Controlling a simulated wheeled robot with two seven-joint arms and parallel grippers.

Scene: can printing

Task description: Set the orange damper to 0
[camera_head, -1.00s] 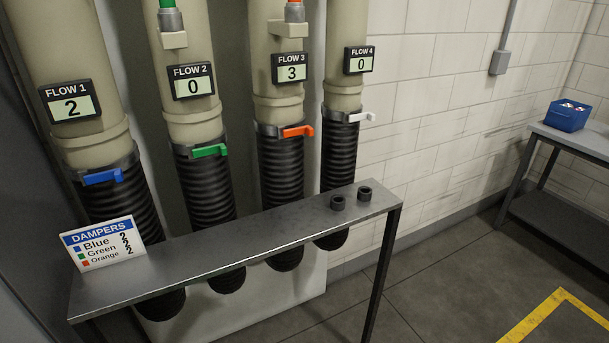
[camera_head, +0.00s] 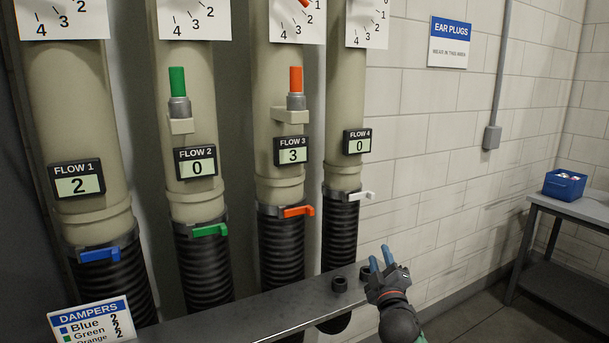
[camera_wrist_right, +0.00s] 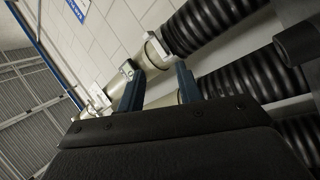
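The third pipe has an upright orange handle (camera_head: 296,80) and, lower, an orange lever (camera_head: 298,211) on its hose collar. My left gripper is out of view.
A green handle (camera_head: 177,81), green lever (camera_head: 210,230), blue lever (camera_head: 100,254) and white lever (camera_head: 361,196) are on the other pipes.

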